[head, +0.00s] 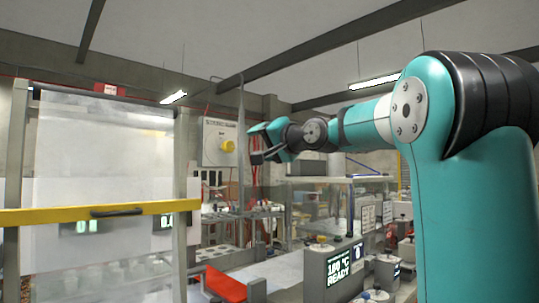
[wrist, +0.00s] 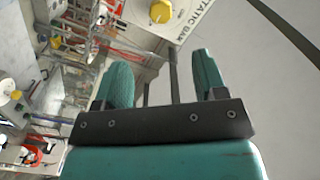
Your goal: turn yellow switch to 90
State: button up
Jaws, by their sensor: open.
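The yellow switch (head: 227,146) is a round knob on a pale wall box (head: 212,130) left of my gripper in the head view. In the wrist view the yellow switch (wrist: 161,12) shows at the top, on the box panel beside printed lettering. My gripper (head: 257,142) is open and empty, and its fingers point left towards the box. In the wrist view its two teal fingers (wrist: 163,75) stand apart, with the switch beyond their tips and slightly left of the middle between them. The gripper is apart from the switch. The switch's exact angle is too small to read.
A clear panel frame with a yellow bar (head: 100,213) stands at the left. A bench with equipment (head: 240,210) lies below the box. A display reading 180 °C READY (head: 340,268) is at the lower middle. Red cables (head: 243,170) hang near the box.

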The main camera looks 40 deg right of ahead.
jog(key=shift+s, duration=1.3)
jog(key=s+a+f+n+g+y, duration=0.3)
jog(key=a+f+n+g, duration=0.2)
jog(key=a+f, duration=0.7)
jog(key=s+a+f+n+g+y, duration=0.25)
jog(key=a+f+n+g, duration=0.2)
jog(key=a+f, duration=0.75)
jog(key=s+a+f+n+g, duration=0.4)
jog(key=s+f, duration=0.2)
jog(key=s, duration=0.3)
jog(key=s+a+f+n+g+h, duration=0.1)
jog(key=s+a+f+n+g, duration=0.3)
jog(key=s, duration=0.5)
notch_tip(320, 180, down, 2)
jog(key=shift+s+f, duration=0.25)
jog(key=shift+s, duration=0.15)
jog(key=shift+g, duration=0.25)
jog(key=shift+c, duration=0.5)
